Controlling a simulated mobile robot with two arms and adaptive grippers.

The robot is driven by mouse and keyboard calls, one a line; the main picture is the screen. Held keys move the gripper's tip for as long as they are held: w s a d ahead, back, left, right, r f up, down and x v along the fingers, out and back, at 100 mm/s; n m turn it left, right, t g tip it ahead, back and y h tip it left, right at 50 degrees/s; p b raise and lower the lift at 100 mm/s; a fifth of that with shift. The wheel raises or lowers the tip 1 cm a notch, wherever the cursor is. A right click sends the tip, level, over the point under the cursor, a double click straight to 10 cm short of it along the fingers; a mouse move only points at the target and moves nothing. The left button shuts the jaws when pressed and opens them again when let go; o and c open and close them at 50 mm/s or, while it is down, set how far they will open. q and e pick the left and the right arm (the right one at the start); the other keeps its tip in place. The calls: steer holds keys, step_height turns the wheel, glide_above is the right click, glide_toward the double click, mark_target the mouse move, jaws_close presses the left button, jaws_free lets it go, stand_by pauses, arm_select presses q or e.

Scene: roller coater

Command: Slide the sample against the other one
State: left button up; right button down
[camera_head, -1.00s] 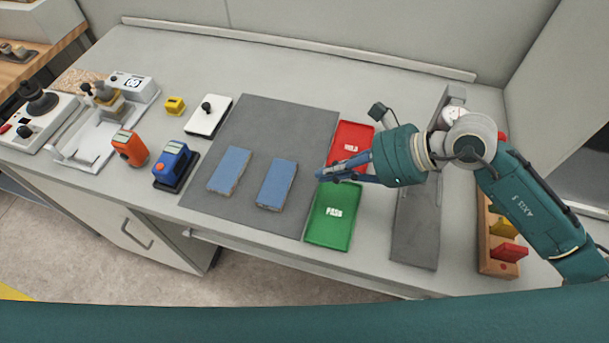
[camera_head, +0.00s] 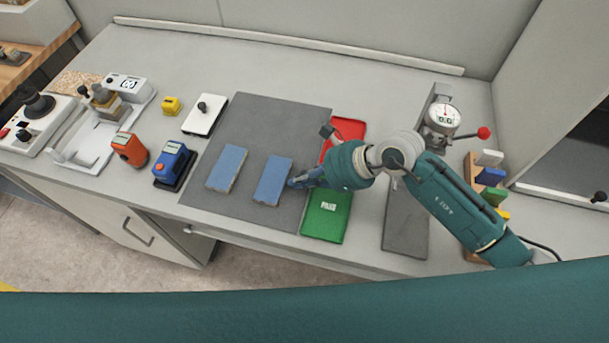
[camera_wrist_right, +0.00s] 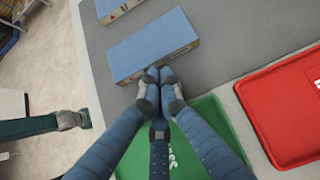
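Two blue-topped rectangular samples lie flat on the grey mat (camera_head: 285,115), with a gap between them. The left sample (camera_head: 226,168) also shows partly at the top of the right wrist view (camera_wrist_right: 115,8). The right sample (camera_head: 272,180) is nearer my right gripper and shows whole in the wrist view (camera_wrist_right: 152,45). My right gripper (camera_head: 292,183) has its blue fingers drawn together and empty. In the wrist view its fingertips (camera_wrist_right: 158,77) are at the sample's near long side, touching or almost touching it. My left gripper is not in the head view.
A green PASS tray (camera_head: 326,216) and a red tray (camera_head: 350,128) lie right of the mat, under or near my right arm. A white block with a black knob (camera_head: 204,115), a blue device (camera_head: 172,162) and an orange device (camera_head: 129,149) stand to the left. A dial gauge (camera_head: 442,117) stands right.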

mark_target(269, 176)
steer(key=shift+w+a, duration=0.1)
steer(key=shift+a, duration=0.1)
steer(key=a+b, duration=0.1)
steer(key=a, duration=0.1)
steer(key=w+a, duration=0.1)
steer(key=a, duration=0.1)
steer(key=w+a+b, duration=0.1)
steer(key=a, duration=0.1)
steer(key=shift+f+b, duration=0.1)
steer(key=shift+b, duration=0.25)
steer(key=shift+s+d, duration=0.1)
